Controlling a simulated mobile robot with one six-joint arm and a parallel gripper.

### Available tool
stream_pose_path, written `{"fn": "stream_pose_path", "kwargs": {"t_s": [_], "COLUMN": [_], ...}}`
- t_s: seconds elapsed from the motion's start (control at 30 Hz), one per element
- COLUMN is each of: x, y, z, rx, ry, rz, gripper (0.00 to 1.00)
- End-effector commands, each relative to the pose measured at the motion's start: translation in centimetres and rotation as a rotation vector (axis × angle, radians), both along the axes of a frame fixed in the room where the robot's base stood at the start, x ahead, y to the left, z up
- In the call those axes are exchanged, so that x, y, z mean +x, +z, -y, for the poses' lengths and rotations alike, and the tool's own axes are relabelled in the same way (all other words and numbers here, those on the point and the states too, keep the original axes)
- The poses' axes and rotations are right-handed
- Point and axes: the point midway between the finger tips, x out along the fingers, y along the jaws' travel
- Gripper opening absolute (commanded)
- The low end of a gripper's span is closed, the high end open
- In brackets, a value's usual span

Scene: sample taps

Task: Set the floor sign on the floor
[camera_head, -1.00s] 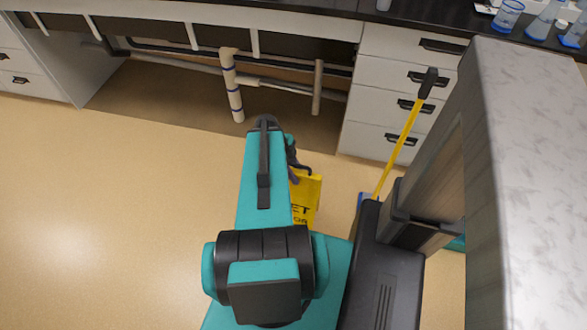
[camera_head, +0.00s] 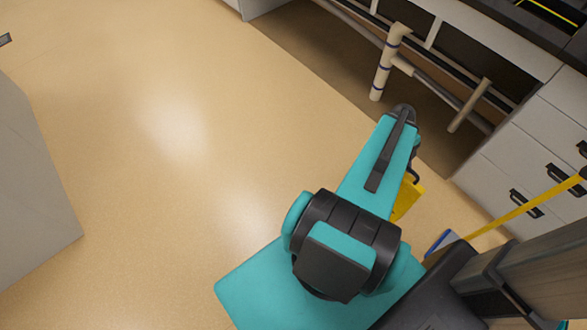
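The yellow floor sign (camera_head: 407,199) is mostly hidden behind my teal and black arm, and only a part of it shows to the right of the arm. My gripper (camera_head: 415,174) shows as a small dark piece past the arm's edge, right at the sign's upper end. My arm covers most of the gripper, so whether its fingers are closed on the sign cannot be seen. The gap between the sign and the floor (camera_head: 180,200) cannot be judged either.
A wide stretch of tan floor is clear to the left. A grey cabinet (camera_head: 30,190) stands at the left edge. A lab bench with drawers (camera_head: 525,165) and pipes (camera_head: 388,62) runs along the upper right. A yellow-handled mop or broom (camera_head: 520,210) stands at the right.

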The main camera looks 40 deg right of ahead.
Motion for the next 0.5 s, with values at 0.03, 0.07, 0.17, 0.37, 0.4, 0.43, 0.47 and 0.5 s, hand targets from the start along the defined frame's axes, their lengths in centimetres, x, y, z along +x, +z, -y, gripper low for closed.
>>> {"fn": "stream_pose_path", "kwargs": {"t_s": [0.03,0.07,0.17,0.37,0.4,0.43,0.47,0.5], "x": [0.5,0.7,1.9,5.0,5.7,6.2,6.7,7.4], "y": [-0.4,-0.5,-0.9,-1.6,-1.7,-1.7,-1.7,-1.8], "z": [0.5,0.7,1.7,4.0,4.4,4.7,5.0,5.5], "rx": [-0.001,-0.001,-0.004,-0.005,-0.006,-0.006,-0.006,-0.006], "ry": [0.002,0.003,0.005,0.012,0.013,0.014,0.015,0.017], "rz": [-0.001,-0.001,-0.001,-0.002,-0.002,-0.002,-0.003,-0.003], "gripper": [0.0,0.0,0.0,0.0,0.0,0.0,0.0,0.0]}}
